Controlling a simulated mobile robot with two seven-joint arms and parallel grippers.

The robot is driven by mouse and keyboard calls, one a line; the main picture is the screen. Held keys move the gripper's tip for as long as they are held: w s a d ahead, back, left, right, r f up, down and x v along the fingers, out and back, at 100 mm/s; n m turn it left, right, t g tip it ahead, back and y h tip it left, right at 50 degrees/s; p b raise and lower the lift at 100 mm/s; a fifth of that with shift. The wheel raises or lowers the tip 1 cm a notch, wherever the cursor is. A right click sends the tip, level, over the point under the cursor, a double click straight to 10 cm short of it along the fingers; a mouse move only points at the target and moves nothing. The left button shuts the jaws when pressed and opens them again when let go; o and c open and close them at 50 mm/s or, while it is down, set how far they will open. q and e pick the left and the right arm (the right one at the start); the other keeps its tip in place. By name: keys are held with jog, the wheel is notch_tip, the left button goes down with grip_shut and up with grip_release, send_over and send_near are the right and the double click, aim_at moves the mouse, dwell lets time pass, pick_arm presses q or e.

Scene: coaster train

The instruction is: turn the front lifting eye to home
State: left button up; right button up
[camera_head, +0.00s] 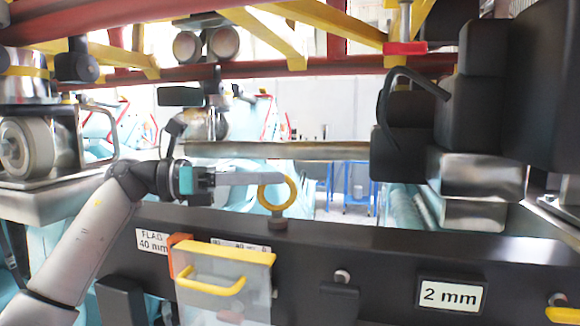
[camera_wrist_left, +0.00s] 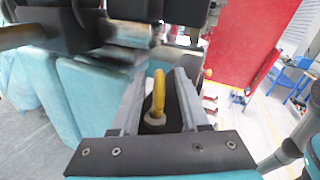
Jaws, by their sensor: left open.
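The front lifting eye is a yellow ring (camera_head: 277,191) standing upright on a dark round base on top of the black beam (camera_head: 330,245). In the left wrist view the yellow eye (camera_wrist_left: 158,97) is seen nearly edge-on, between the two grey fingers. My left gripper (camera_head: 262,180) reaches in from the left, level with the ring. Its fingers (camera_wrist_left: 157,85) are apart, one on each side of the eye, with a gap visible on both sides. Whether a finger touches the ring cannot be told. My right gripper is not in view.
A clear box with a yellow handle (camera_head: 212,284) hangs on the beam's front below the gripper. Labels reading "FLAG 40 mm" (camera_head: 153,241) and "2 mm" (camera_head: 450,296) are on the beam. Black blocks (camera_head: 470,100) stand at right. Red and yellow bars cross overhead.

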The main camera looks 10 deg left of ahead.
aim_at(290, 178)
pick_arm(q)
jog(key=shift+p+x, duration=0.45)
jog(key=shift+x, duration=1.55)
jog(key=shift+c, duration=0.3)
grip_shut()
